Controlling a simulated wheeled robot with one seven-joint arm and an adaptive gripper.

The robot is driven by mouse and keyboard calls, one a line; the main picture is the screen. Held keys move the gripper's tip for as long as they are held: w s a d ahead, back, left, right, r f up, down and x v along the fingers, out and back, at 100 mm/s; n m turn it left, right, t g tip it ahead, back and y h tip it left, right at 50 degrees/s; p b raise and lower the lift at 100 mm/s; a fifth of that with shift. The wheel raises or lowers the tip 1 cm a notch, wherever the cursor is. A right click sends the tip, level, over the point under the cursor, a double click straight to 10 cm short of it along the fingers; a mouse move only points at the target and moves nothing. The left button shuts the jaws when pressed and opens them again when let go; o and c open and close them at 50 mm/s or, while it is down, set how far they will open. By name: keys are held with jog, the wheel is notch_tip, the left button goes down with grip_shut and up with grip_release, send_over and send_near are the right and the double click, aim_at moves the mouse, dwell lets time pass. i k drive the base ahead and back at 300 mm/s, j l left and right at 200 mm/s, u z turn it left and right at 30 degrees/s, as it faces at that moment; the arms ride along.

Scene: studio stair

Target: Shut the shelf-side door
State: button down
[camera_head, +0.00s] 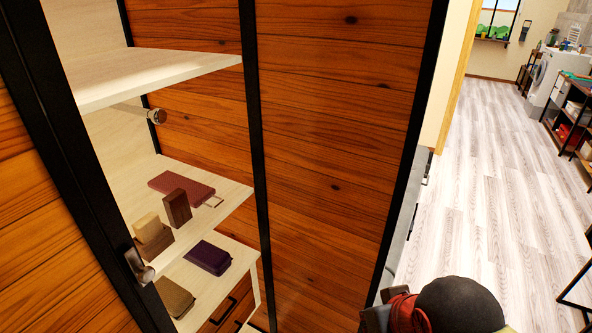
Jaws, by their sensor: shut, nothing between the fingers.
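A tall cabinet has orange-brown plank panels in black frames. At the left, a plank door (38,215) with a black frame carries a small metal knob (140,268) on its edge. It stands beside the cabinet's opening, with pale shelves (150,75) visible to its right, so the opening is not covered. A wide plank panel (335,130) fills the middle; I cannot tell whether it is a second door or a side wall. A dark rounded part of my arm shows at the bottom right, away from the left door. My gripper's fingers are not in view.
The shelves hold a reddish flat case (180,184), small wooden blocks (177,207), a dark purple case (208,257) and a brown case (174,297). A metal rod end (157,116) sits under the upper shelf. Clear pale floor (480,200) lies right; a black rack (570,125) stands far right.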

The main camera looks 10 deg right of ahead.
aim_at(340, 90)
jog(key=l+u, duration=0.1)
jog(key=u, duration=0.4)
jog(key=i+l+u, duration=0.1)
jog(key=u, duration=0.4)
jog(key=l+u, duration=0.1)
jog(key=u, duration=0.4)
jog(key=l+u, duration=0.25)
jog(key=l, duration=0.15)
jog(key=k+l+u, duration=0.2)
jog(key=l, duration=0.15)
jog(key=l+u, duration=0.25)
jog(key=l, duration=0.15)
jog(key=k+l+u, duration=0.25)
jog(key=l+u, duration=0.2)
jog(key=l, duration=0.25)
jog(key=k+l, duration=0.25)
jog(key=l, duration=0.2)
jog(key=k+l, duration=0.3)
jog(key=l, duration=0.2)
jog(key=k+l+u, duration=0.1)
jog(key=k+l, duration=0.15)
jog(key=l, duration=0.2)
jog(key=k+u, duration=0.2)
